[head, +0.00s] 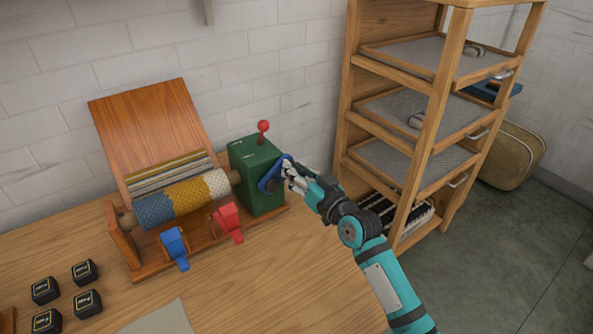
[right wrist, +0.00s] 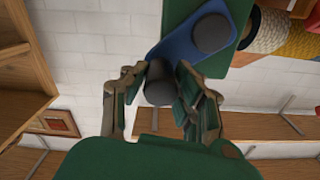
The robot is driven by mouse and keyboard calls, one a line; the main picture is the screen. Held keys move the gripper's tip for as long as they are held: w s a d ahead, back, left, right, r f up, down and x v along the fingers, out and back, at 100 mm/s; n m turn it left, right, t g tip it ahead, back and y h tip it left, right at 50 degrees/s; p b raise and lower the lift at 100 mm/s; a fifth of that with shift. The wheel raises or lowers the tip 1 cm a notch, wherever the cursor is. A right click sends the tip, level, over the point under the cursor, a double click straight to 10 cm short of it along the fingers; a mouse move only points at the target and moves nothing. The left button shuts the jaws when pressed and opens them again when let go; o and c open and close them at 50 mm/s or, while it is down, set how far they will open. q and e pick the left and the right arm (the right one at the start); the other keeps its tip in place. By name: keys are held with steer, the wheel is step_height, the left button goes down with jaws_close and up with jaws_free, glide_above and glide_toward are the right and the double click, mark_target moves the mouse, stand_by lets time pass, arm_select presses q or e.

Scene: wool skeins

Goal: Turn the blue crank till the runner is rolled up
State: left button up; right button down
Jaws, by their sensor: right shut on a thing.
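The blue crank (head: 272,176) is on the right side of a green box (head: 257,170) with a red-knobbed lever on top. My right gripper (head: 290,173) is shut on the crank's dark handle. The right wrist view shows the fingers (right wrist: 160,88) on either side of the dark grip (right wrist: 159,92) at the end of the blue crank arm (right wrist: 180,42). The runner (head: 181,202), in blue, yellow and cream bands, lies around the roller. A striped flat part (head: 165,172) lies on the sloping wooden board (head: 150,130) behind. My left gripper is not in view.
A blue clamp-like piece (head: 175,246) and a red one (head: 229,221) stand at the front of the wooden base. Several small black boxes (head: 84,272) sit at the table's left. A wooden shelf rack (head: 423,150) stands right of the table. The front table surface is mostly clear.

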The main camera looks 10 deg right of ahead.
steer(key=shift+f, duration=0.15)
steer(key=m, duration=0.1)
steer(key=d+f+m, duration=0.1)
steer(key=m, duration=0.1)
steer(key=shift+w+f, duration=0.2)
steer(key=shift+f, duration=0.05)
steer(key=f+m, duration=0.2)
steer(key=m, duration=0.2)
steer(key=f+m+b, duration=0.1)
steer(key=f+m, duration=0.2)
steer(key=m, duration=0.2)
steer(key=a+f+m+b, duration=0.1)
steer(key=f+m, duration=0.1)
steer(key=m, duration=0.2)
steer(key=shift+s+f+m, duration=0.2)
steer(key=shift+m, duration=0.2)
steer(key=shift+s+a+f+m, duration=0.15)
steer(key=shift+a+f+m, duration=0.15)
steer(key=shift+m, duration=0.5)
steer(key=shift+s+a+f+m, duration=0.1)
steer(key=shift+a+f+m, duration=0.2)
steer(key=shift+m, duration=0.5)
steer(key=shift+s+a+f+m, duration=0.2)
steer(key=shift+a+m, duration=0.2)
steer(key=shift+m, duration=0.4)
